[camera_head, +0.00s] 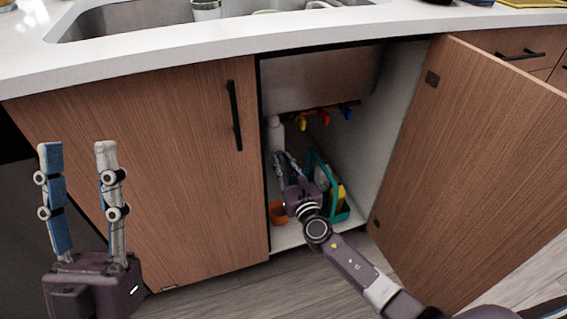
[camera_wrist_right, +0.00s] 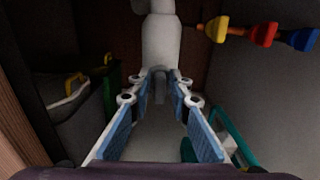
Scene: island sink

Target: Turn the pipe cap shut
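A white pipe (camera_wrist_right: 162,42) hangs in the open cabinet, with a narrower white piece (camera_wrist_right: 160,88) at its lower end that looks like the cap. In the head view, the pipe (camera_head: 274,132) shows at the cabinet's left. My right gripper (camera_wrist_right: 162,82) is inside the cabinet, its blue-padded fingers apart on either side of the narrow piece. I cannot tell whether the pads touch it. In the head view, the right gripper (camera_head: 284,160) is small and partly dark. My left gripper (camera_head: 78,150) is open and empty outside the left door.
Yellow (camera_wrist_right: 216,28), red (camera_wrist_right: 263,33) and blue (camera_wrist_right: 302,39) valve handles sit right of the pipe. A teal caddy (camera_head: 323,172) and an orange container (camera_head: 278,212) stand on the cabinet floor. The right door (camera_head: 480,150) is open; the left door (camera_head: 150,170) is closed.

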